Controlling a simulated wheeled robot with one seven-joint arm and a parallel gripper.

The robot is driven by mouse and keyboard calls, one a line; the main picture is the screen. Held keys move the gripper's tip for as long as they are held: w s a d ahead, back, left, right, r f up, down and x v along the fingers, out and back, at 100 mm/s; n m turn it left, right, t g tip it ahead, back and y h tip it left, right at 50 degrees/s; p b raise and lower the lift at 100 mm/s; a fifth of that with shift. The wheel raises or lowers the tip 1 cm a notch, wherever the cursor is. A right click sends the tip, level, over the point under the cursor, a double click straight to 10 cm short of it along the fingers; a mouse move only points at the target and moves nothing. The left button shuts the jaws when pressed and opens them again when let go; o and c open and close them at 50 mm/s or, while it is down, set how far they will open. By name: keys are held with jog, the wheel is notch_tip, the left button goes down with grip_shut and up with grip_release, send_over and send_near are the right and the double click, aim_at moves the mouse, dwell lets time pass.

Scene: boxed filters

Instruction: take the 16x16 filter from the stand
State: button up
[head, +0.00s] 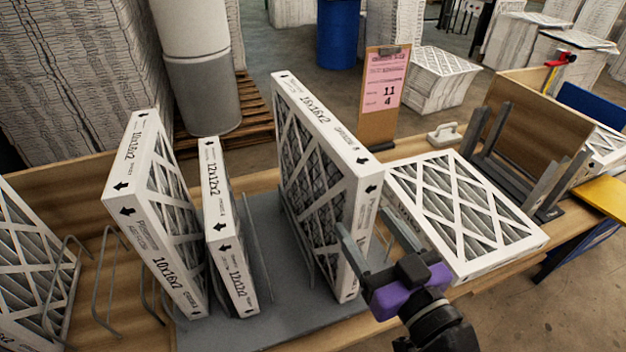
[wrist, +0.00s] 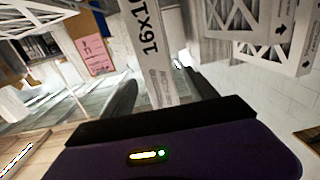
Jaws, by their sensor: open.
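The white-framed 16x16x2 filter (head: 326,180) stands upright in the wire stand (head: 258,285), the tallest of the filters there. Its "16X1…" edge (wrist: 152,50) shows in the wrist view between my two fingers. My gripper (head: 365,221) is open at the filter's near edge, one finger on each side in the picture. Contact with the frame cannot be told. The 12x12x2 filter (head: 229,232) stands to its left, and the 10x16x2 filter (head: 155,215) further left. The wrist view also shows my gripper (wrist: 160,88) with its fingers apart.
Another filter (head: 465,213) lies flat at the right. A clipboard with a pink sheet (head: 384,82) stands behind it. An empty grey rack (head: 515,165) is further right. A partly seen filter (head: 30,265) and wire dividers (head: 110,280) are at the left.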

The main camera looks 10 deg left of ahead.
aim_at(362, 217)
jog(key=shift+n+y, duration=0.3)
jog(key=shift+y, duration=0.1)
jog(key=w+a, duration=0.1)
jog(key=r, duration=0.1)
jog(key=w+a, duration=0.1)
jog(key=shift+w+a+r+p, duration=0.25)
jog(key=shift+w+a+p, duration=0.05)
jog(key=shift+w+p, duration=0.05)
jog(key=p+x, duration=0.2)
jog(key=x, duration=0.3)
jog(key=shift+w+d+r, duration=0.15)
jog(key=shift+w+d, duration=0.05)
jog(key=shift+w+a, duration=0.2)
jog(key=shift+w, duration=0.05)
grip_shut()
